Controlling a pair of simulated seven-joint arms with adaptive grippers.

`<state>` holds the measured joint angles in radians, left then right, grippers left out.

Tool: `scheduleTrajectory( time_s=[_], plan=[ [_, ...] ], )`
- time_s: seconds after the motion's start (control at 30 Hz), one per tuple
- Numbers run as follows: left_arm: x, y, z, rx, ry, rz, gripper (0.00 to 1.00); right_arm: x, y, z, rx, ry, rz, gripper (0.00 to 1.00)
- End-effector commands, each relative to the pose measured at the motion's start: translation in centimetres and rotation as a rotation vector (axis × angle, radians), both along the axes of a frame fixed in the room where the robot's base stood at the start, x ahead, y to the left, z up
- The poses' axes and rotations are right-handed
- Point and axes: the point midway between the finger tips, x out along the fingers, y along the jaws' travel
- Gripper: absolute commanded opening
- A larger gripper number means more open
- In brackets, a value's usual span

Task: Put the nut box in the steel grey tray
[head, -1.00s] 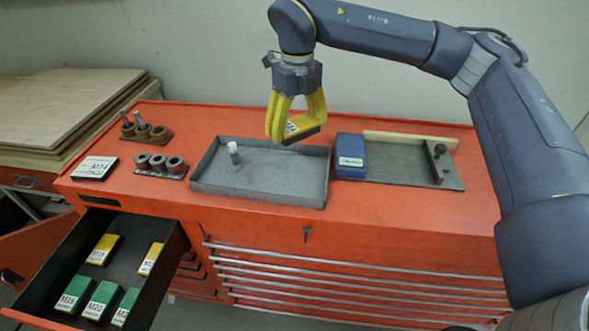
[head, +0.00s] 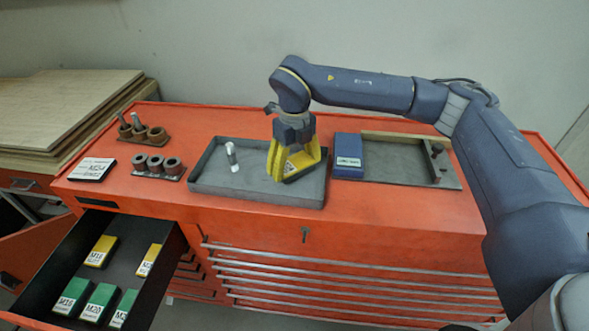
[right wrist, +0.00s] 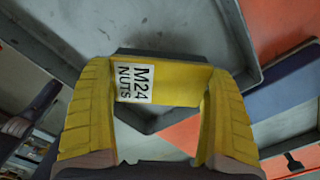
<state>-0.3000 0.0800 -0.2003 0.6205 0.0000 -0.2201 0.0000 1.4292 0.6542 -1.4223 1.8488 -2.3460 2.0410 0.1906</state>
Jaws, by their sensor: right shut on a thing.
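The nut box is yellow with a white label reading M24 NUTS and shows clearly in the right wrist view (right wrist: 180,85). My right gripper (head: 293,170), with yellow fingers, is shut on this box; its fingers also show on both sides of it in the right wrist view (right wrist: 160,83). The steel grey tray (head: 215,178) lies on the cabinet top. The gripper and box are low over the right part of the tray, inside its outline. The fingers mostly hide the box in the head view. I cannot tell whether it touches the tray floor. My left gripper is out of view.
A pale metal bolt (head: 231,156) stands in the tray's left part. A blue box (head: 348,155) sits on a fixture plate (head: 400,165) just right of the tray. Rusty nuts (head: 156,163) stand left. An open drawer (head: 130,262) holds yellow and green boxes.

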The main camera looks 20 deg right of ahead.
Motion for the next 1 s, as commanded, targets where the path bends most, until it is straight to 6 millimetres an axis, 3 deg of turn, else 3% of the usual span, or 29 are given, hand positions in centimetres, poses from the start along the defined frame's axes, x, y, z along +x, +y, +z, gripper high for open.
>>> scheduleTrajectory(
  time_s=[0.17,0.6,0.63,0.7,1.0],
  plan=[
    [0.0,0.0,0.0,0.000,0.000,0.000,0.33,0.0,0.0,-1.8,0.001,0.000,0.000,0.40],
    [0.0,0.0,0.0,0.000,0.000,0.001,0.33,0.0,0.0,-2.2,0.000,-0.001,0.000,0.40],
    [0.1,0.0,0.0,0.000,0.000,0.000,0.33,0.0,0.0,-2.2,0.000,0.000,0.000,0.92],
    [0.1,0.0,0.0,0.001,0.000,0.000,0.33,0.0,0.0,-2.2,-0.001,0.000,0.000,1.00],
    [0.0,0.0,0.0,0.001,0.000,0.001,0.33,0.0,0.0,-2.0,0.000,0.000,0.000,1.00]
  ],
)
